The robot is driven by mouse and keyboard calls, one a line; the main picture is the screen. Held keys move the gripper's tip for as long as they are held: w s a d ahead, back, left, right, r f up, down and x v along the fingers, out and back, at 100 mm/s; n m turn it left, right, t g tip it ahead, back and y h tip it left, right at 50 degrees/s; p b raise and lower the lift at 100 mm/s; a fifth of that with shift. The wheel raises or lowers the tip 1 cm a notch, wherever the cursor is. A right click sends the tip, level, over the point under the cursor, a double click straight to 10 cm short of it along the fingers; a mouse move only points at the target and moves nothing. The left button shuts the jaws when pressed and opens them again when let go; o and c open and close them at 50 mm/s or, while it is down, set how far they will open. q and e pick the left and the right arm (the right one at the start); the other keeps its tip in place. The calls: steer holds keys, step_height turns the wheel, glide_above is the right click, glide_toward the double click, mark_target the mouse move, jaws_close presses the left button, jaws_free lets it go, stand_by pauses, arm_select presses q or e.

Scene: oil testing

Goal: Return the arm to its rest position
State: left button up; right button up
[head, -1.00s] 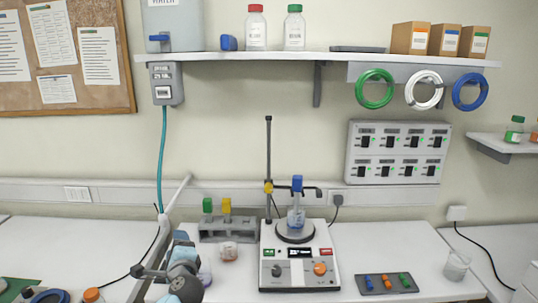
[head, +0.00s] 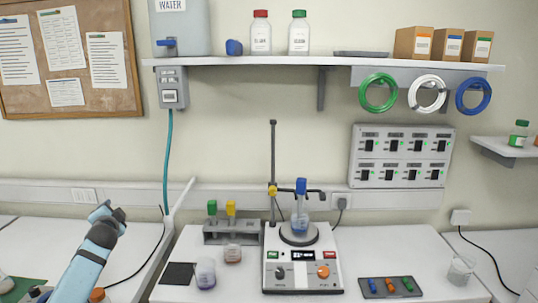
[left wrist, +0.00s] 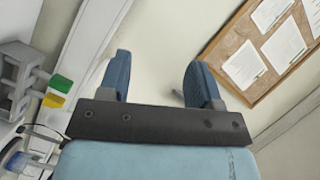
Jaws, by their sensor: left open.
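Beyond the fingers are the pale wall and the cork board (left wrist: 262,55). My right gripper does not show in either view.
A tube rack (head: 230,232), two small jars (head: 205,273), a black pad (head: 178,276), a tray of coloured pieces (head: 391,287) and a beaker (head: 460,270) stand on the bench.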

arm_select(q)
steer(key=w+d+r+n+t+h, duration=0.1)
steer(key=d+n+t+h, duration=0.1)
steer(key=d+n+h, duration=0.2)
steer(key=s+d+f+g+h, duration=0.1)
steer(key=s+d+f+h, duration=0.1)
steer(key=s+d+f, duration=0.6)
steer(key=s+d+f+g+h, duration=0.1)
steer(key=s+d+f, duration=0.4)
steer(key=s+f, duration=0.6)
steer(key=s+d+f+g+h, duration=0.1)
steer(key=s+d+f, duration=0.3)
steer(key=s, duration=0.6)
steer(key=s+d+f+g, duration=0.1)
steer(key=s+d+f, duration=0.3)
steer(key=s, duration=0.6)
steer(key=s+d+f+n+g+h, duration=0.1)
steer(key=s+d+f, duration=0.3)
steer(key=s, duration=0.6)
steer(key=shift+d+g+h, duration=0.15)
steer(key=shift+g+h, duration=0.15)
steer(key=shift+g, duration=0.2)
